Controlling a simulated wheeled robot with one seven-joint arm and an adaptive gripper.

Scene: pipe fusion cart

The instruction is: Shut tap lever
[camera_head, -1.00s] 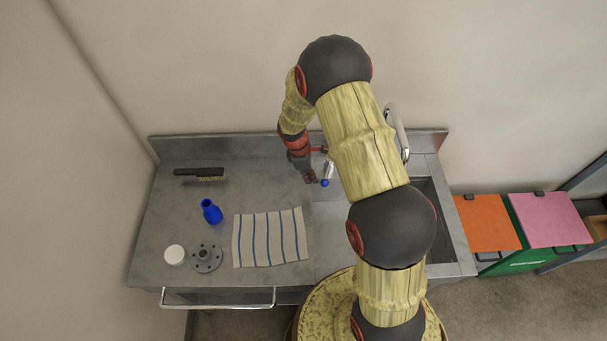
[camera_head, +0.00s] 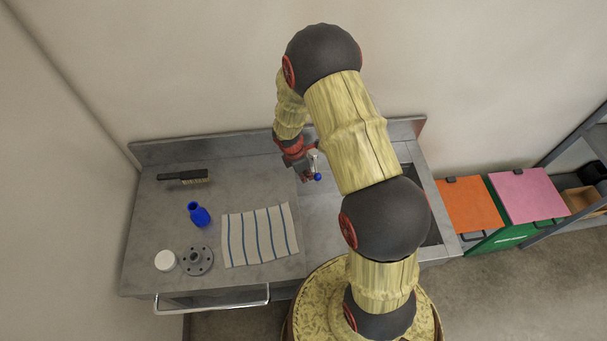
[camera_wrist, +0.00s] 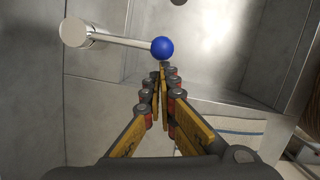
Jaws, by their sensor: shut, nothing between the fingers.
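The tap lever (camera_wrist: 120,39) is a thin metal rod with a blue ball (camera_wrist: 163,48) at its end, joined to a round metal tap body (camera_wrist: 76,33) at the upper left of the wrist view. In the wrist view my gripper (camera_wrist: 163,72) is shut and empty. Its fingertips are right at the near side of the ball; I cannot tell whether they touch it.
A striped cloth (camera_head: 260,236), a blue bottle (camera_head: 199,214), a grey flange (camera_head: 197,261), a white lid (camera_head: 165,260) and a brush (camera_head: 184,177) lie on the counter's left part. The sink (camera_head: 432,236) is at right, partly behind my arm. Orange and pink bins stand beyond it.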

